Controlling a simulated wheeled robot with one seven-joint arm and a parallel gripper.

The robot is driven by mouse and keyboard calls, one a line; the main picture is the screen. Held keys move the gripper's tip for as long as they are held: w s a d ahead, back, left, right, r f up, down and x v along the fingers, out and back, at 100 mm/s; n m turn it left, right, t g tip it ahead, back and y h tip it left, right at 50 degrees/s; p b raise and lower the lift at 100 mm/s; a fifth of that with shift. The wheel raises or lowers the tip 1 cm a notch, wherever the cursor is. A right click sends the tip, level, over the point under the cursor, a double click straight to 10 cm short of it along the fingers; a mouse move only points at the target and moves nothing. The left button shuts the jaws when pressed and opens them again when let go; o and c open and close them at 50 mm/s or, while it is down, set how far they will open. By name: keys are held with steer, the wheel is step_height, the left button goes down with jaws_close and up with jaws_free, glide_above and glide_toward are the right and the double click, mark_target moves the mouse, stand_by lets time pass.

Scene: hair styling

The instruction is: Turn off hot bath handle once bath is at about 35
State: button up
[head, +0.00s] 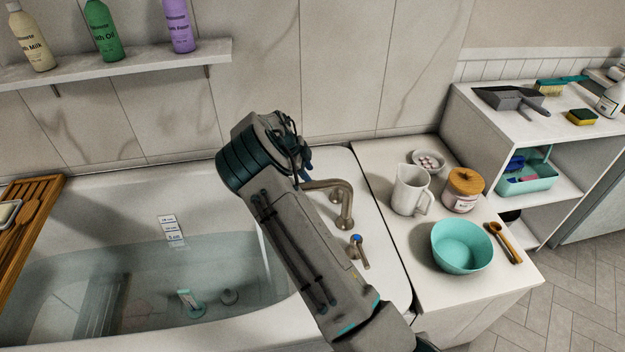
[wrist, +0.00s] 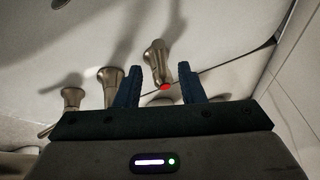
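The hot handle (wrist: 157,58), a metal lever with a red mark, is in the wrist view, between and just beyond my gripper's (wrist: 160,72) two dark blue fingers. The fingers are apart; I cannot tell whether either touches it. In the head view my arm hides the hot handle and most of my gripper. The curved spout (head: 338,190) and the blue-marked cold handle (head: 358,250) show right of my arm. The bathtub (head: 110,200) holds clear water (head: 140,270). A small teal-and-white device (head: 190,303), maybe the thermometer, is in the water; its reading is too small.
A wooden tray (head: 22,235) lies across the tub's left end. Bottles (head: 104,32) stand on a wall shelf (head: 120,68). Right of the tub, a counter (head: 395,240) holds a white pitcher (head: 408,190), a jar (head: 462,190) and a teal bowl (head: 462,246).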

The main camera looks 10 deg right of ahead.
steer(key=shift+x, duration=2.6)
jaws_close()
